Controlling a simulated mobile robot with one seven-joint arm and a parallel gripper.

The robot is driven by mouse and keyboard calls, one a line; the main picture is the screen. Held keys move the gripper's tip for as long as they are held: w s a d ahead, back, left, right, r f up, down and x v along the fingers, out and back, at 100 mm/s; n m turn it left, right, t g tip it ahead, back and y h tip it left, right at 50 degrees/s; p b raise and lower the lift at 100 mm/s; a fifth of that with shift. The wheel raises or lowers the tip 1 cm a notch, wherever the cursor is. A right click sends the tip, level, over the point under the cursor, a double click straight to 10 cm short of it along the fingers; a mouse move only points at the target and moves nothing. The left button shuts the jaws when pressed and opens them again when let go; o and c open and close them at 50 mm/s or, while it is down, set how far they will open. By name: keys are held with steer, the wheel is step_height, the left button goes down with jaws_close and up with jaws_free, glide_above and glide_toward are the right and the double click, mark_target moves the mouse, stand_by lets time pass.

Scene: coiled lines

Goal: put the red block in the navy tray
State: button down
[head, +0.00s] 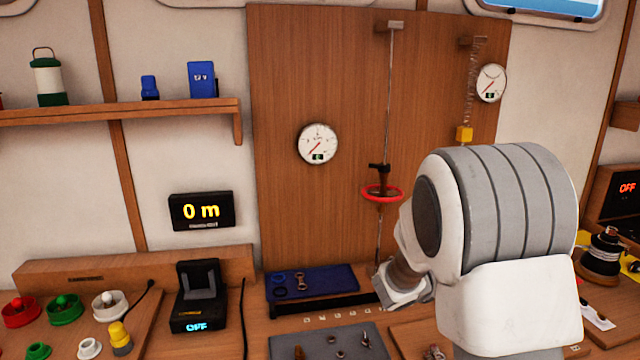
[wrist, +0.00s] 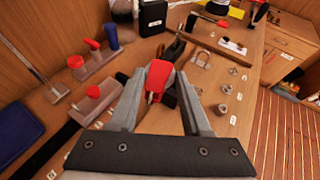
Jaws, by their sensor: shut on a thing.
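The red block (wrist: 158,74) is between the fingertips of my gripper (wrist: 160,84) in the wrist view. My gripper is shut on it and holds it above the wooden bench. Its lower part is partly hidden by the fingers. The navy tray (head: 332,281) lies on the bench below the wood panel in the head view, with a few small metal and dark ring-like parts on its left side. A navy surface at the left edge of the wrist view (wrist: 14,128) looks like this tray, apart from the block. In the head view my arm hides the gripper and block.
Red-topped pieces (wrist: 93,92) stand left of my gripper in the wrist view. Several small metal fittings (wrist: 222,109) lie to the right. A black charger-like device (head: 198,296) stands left of the tray. A red ring (head: 381,193) hangs on a line above the bench.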

steer(key=s+a+r+n+t+y+p, duration=0.1)
steer(key=s+a+n+t+y, duration=0.3)
steer(key=a, duration=1)
steer(key=s+n+y+p, duration=0.1)
steer(key=s+n+y, duration=0.1)
steer(key=s, duration=0.1)
steer(key=shift+r+p, duration=0.2)
steer(key=shift+p, duration=0.2)
steer(key=shift+a, duration=0.2)
